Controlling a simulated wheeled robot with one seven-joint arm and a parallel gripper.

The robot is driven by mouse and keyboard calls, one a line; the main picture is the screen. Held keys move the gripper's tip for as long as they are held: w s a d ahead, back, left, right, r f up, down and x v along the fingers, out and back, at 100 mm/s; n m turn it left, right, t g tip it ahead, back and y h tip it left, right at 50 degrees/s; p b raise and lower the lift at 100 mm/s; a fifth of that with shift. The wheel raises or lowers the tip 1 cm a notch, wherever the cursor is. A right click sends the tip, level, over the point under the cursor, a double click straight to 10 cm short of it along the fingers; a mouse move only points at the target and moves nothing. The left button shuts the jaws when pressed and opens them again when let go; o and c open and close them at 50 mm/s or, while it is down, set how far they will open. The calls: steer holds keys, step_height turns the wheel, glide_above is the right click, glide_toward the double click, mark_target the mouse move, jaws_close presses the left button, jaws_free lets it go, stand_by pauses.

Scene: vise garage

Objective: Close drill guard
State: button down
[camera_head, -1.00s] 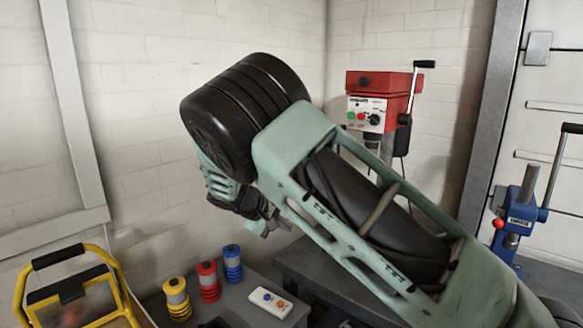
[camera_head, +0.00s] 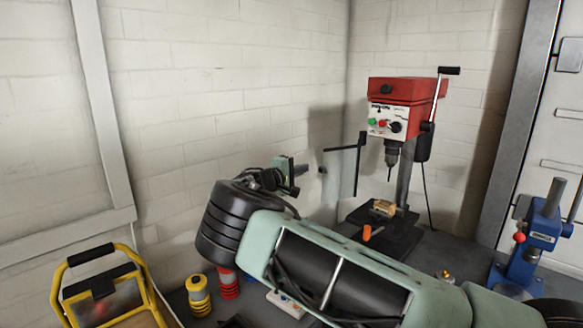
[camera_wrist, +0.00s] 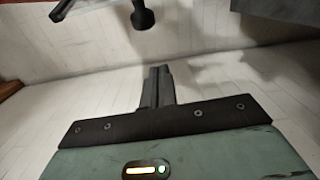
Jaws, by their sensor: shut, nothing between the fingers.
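The red drill press (camera_head: 405,105) stands on the bench in the corner, its chuck and bit (camera_head: 391,155) pointing down. The drill guard (camera_head: 344,149), a dark thin-framed piece, sticks out to the left of the chuck, apart from it, so it stands open. My gripper (camera_head: 302,169) is raised left of the guard, with a gap between them, and points right towards it. In the wrist view my gripper (camera_wrist: 158,78) shows its two dark fingers together and empty. A dark rod with a rounded end shows at the top of that view; I cannot tell what it belongs to.
A wooden block (camera_head: 383,208) lies on the drill's base, with an orange-handled thing (camera_head: 370,233) in front. A blue press (camera_head: 537,240) stands at right. Yellow (camera_head: 199,295) and red spools and a yellow-framed lamp (camera_head: 100,290) are at lower left. The wall is behind my gripper.

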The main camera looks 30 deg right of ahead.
mark_target(338, 171)
steer(key=s+d+p, duration=0.2)
steer(key=s+p, duration=0.1)
steer(key=shift+s+d+r, duration=0.1)
stand_by(0.3)
